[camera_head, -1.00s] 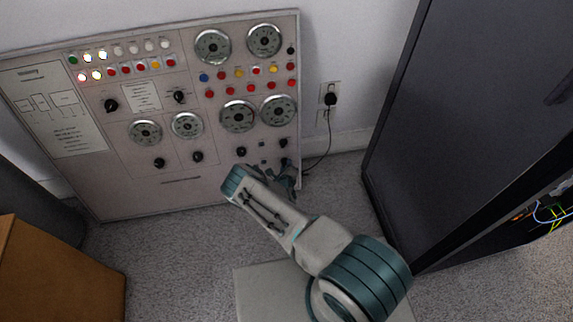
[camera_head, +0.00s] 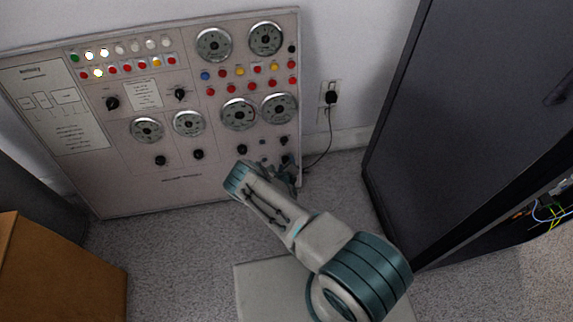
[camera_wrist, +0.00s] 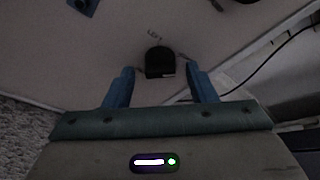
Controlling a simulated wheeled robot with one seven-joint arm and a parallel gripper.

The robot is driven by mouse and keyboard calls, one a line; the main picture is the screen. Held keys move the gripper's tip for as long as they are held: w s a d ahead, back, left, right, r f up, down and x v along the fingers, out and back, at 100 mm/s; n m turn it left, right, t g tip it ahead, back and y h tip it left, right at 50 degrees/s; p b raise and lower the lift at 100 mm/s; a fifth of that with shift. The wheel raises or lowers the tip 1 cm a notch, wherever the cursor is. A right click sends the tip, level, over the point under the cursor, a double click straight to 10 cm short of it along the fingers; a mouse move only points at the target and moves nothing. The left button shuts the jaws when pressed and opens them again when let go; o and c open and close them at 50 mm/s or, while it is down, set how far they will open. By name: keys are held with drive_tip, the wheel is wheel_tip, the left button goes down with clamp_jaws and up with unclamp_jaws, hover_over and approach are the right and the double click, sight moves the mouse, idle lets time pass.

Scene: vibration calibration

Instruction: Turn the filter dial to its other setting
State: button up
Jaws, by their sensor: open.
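In the wrist view a black round dial (camera_wrist: 159,62) sits on the pale panel, with a small dark label above it that I cannot read for certain. My gripper (camera_wrist: 161,85) is open, its two blue fingers apart, one on each side below the dial. The dial lies ahead of the gap between the fingertips, and I see no finger touching it. In the head view my gripper (camera_head: 288,172) is at the panel's lower right corner, where my arm hides part of the panel. I cannot make out this dial clearly there.
The control panel (camera_head: 180,205) leans on the wall with gauges, lamps and other black knobs (camera_head: 242,150). A plugged-in cable (camera_head: 327,140) hangs just right of it. A dark cabinet (camera_head: 450,100) stands at right, a brown box (camera_head: 60,270) at lower left. Grey floor lies between.

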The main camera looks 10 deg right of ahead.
drive_tip(key=p+v, duration=0.4)
drive_tip(key=v, duration=0.9)
drive_tip(key=shift+s+r, duration=0.15)
drive_tip(key=shift+s, duration=0.25)
drive_tip(key=shift+w+a, duration=0.1)
